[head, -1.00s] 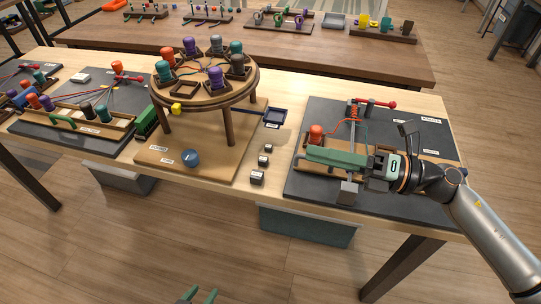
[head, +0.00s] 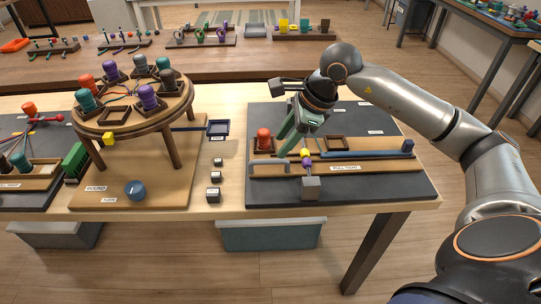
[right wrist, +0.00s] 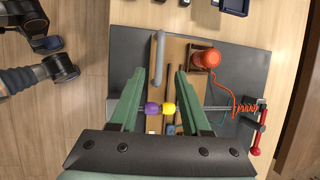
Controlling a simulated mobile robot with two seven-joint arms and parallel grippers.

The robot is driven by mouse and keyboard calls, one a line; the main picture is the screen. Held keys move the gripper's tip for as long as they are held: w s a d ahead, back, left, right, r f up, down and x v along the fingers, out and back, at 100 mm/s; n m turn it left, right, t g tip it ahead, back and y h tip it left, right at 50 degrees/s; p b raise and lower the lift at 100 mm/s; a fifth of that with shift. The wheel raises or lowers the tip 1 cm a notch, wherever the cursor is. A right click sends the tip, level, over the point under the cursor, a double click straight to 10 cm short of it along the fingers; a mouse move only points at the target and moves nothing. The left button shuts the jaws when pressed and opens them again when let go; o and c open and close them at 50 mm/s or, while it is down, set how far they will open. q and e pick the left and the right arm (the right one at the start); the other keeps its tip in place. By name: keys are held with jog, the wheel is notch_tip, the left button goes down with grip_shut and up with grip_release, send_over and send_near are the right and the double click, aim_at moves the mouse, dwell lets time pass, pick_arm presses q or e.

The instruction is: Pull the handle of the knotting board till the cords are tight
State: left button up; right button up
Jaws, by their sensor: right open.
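The knotting board (head: 385,166) is a long wooden board marked "PULL TIGHT" on the right-hand dark mat. Its grey bar handle (head: 268,163) lies at the board's left end; the handle also shows in the right wrist view (right wrist: 159,55). My right gripper (head: 296,138) is open, its green fingers tilted down over the board close to the handle's right end. In the right wrist view, the handle's lower end and a purple bead (right wrist: 152,108) and yellow bead (right wrist: 168,108) show between the spread fingers. I cannot tell whether the fingers touch anything.
A red-orange bobbin (head: 264,139) stands behind the handle. Its orange cord (right wrist: 228,85) runs towards a red-handled clamp (right wrist: 260,130). A round braiding stand (head: 125,122) is on the left. A blue bar (head: 365,154) lies right.

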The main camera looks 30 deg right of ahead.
aim_at(272, 162)
jog(key=x, duration=0.6)
jog(key=shift+w+a+f, duration=0.1)
jog(key=shift+f, duration=0.1)
grip_shut()
dwell(1.2)
